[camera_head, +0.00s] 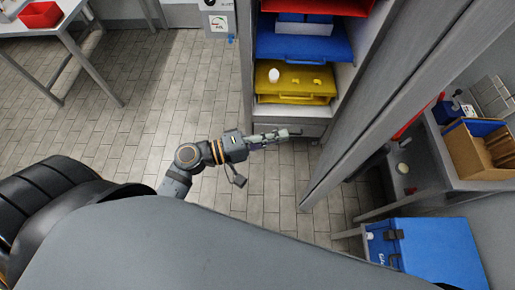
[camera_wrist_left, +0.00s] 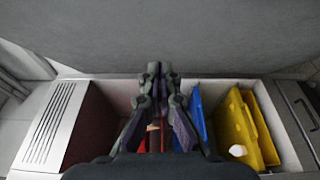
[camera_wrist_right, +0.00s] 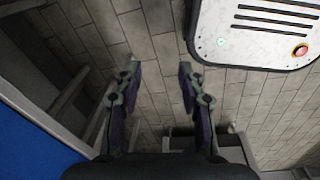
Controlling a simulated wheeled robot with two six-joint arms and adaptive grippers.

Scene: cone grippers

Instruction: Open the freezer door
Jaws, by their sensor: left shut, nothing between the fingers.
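The freezer (camera_head: 285,116) stands upright at the top middle of the head view. Its front is open, and red, blue and yellow trays show inside. The grey freezer door (camera_head: 400,85) stands swung out to the right of the opening. In the left wrist view the door (camera_wrist_left: 170,40) is a broad grey panel beyond the fingers. My left gripper (camera_head: 292,133) is shut and empty, low in front of the opening; its closed fingertips also show in the left wrist view (camera_wrist_left: 159,68). My right gripper (camera_wrist_right: 158,70) is open and empty over the floor; the head view does not show it.
A blue cool box (camera_head: 435,250) stands at the lower right. A side table (camera_head: 425,165) with a cardboard box (camera_head: 480,150) is behind the door. A table with a red bin (camera_head: 40,14) is at the far left. The tiled floor at left is clear.

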